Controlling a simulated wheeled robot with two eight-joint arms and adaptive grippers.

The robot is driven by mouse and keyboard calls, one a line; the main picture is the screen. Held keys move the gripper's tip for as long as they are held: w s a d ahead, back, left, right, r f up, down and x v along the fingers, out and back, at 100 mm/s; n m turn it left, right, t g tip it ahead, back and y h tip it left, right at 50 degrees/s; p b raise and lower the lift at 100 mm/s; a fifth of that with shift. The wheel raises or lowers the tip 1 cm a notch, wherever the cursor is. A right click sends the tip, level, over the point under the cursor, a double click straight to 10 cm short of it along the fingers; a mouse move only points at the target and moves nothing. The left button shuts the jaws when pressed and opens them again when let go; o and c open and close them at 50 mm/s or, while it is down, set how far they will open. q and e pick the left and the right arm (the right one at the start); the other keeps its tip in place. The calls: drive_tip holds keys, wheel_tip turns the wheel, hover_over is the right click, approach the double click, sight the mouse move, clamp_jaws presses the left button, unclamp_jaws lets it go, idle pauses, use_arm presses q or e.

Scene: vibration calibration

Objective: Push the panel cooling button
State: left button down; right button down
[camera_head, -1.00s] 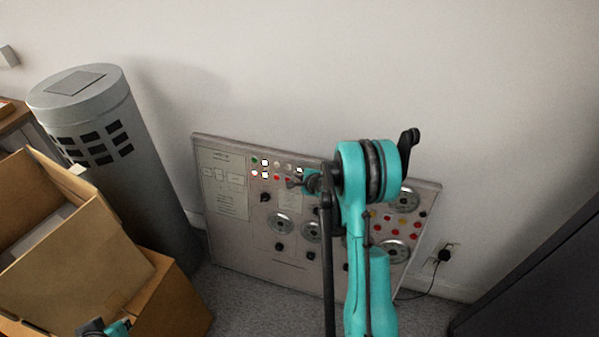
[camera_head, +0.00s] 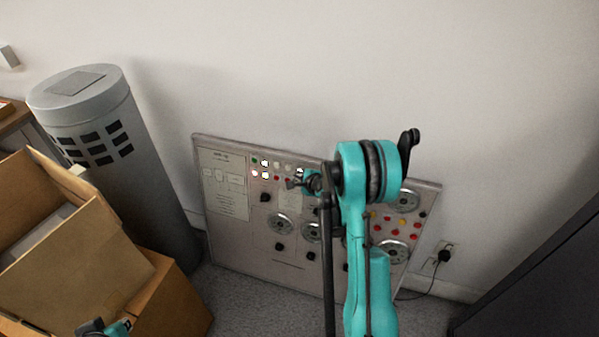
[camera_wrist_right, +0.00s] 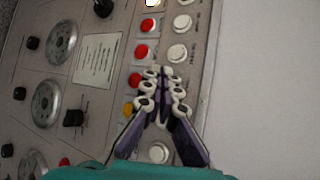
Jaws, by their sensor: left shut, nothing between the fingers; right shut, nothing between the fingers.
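The grey control panel (camera_head: 235,240) leans against the wall, with rows of small buttons, knobs and dials. My right gripper (camera_head: 293,183) is shut and empty in front of its upper button rows. In the right wrist view, the shut fingertips (camera_wrist_right: 160,72) are over or close to the panel between a red button (camera_wrist_right: 135,80) and a white button (camera_wrist_right: 177,53); I cannot tell whether they touch it. The labels are too small to read, so I cannot tell which is the cooling button. My left gripper (camera_head: 92,328) is shut, partly cut off at the bottom left.
Open cardboard boxes (camera_head: 110,265) stand at the left, close to my left gripper. A grey cylinder (camera_head: 150,170) stands behind them. A wall socket with a black plug (camera_head: 444,256) is right of the panel. A dark cabinet (camera_head: 540,275) fills the lower right.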

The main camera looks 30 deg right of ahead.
drive_tip(key=shift+w+d, duration=0.1)
drive_tip(key=shift+w+d+f, duration=0.1)
drive_tip(key=shift+w+d, duration=0.05)
drive_tip(key=shift+d, duration=0.1)
idle(0.3)
drive_tip(key=shift+w+d+b, duration=0.25)
drive_tip(key=shift+d+b, duration=0.05)
drive_tip(key=shift+b, duration=0.05)
idle(0.6)
drive_tip(key=shift+a, duration=0.1)
drive_tip(key=shift+s+a, duration=0.5)
drive_tip(key=shift+a, duration=0.1)
idle(0.4)
drive_tip(key=shift+s+a+r, duration=0.3)
drive_tip(key=shift+s+a, duration=0.5)
drive_tip(key=shift+a, duration=0.1)
drive_tip(key=shift+s+a+r, duration=0.3)
drive_tip(key=shift+s+a, duration=0.5)
drive_tip(key=shift+a, duration=0.1)
